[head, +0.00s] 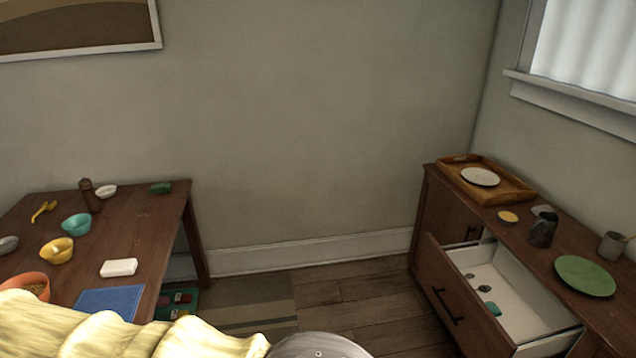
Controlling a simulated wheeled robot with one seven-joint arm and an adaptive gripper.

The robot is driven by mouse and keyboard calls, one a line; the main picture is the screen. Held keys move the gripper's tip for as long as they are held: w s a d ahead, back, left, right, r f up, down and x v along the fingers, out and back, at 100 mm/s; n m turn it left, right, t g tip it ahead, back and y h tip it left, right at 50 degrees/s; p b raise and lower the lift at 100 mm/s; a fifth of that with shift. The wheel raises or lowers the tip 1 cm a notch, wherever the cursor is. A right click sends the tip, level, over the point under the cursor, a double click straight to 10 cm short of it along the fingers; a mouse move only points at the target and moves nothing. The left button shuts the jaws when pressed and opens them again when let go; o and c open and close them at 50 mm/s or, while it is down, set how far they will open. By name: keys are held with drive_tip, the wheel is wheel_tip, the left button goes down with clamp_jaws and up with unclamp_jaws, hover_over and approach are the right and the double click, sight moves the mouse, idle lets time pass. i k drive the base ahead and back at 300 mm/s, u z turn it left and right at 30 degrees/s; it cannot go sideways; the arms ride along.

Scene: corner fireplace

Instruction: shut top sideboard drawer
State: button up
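The sideboard (440,212) stands along the right wall in the head view. Its top drawer (447,312) is pulled well out toward the left, with its pale inside open to view. A dark bar handle (447,306) is on the drawer's front. Inside the drawer lie small dark objects (485,289) and a small teal object (494,309). The drawer's near right end runs close to the bottom edge of the picture. My gripper is not in view, so its state and distance from the drawer do not show.
On the sideboard top are a wooden tray (513,190) with a white plate (480,176), a dark jug (542,231) and a green plate (585,276). A table (150,225) with bowls stands at left. Wooden floor (365,303) lies clear between table and sideboard.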

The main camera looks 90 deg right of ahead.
sight(533, 323)
drive_tip(key=z, duration=3.6)
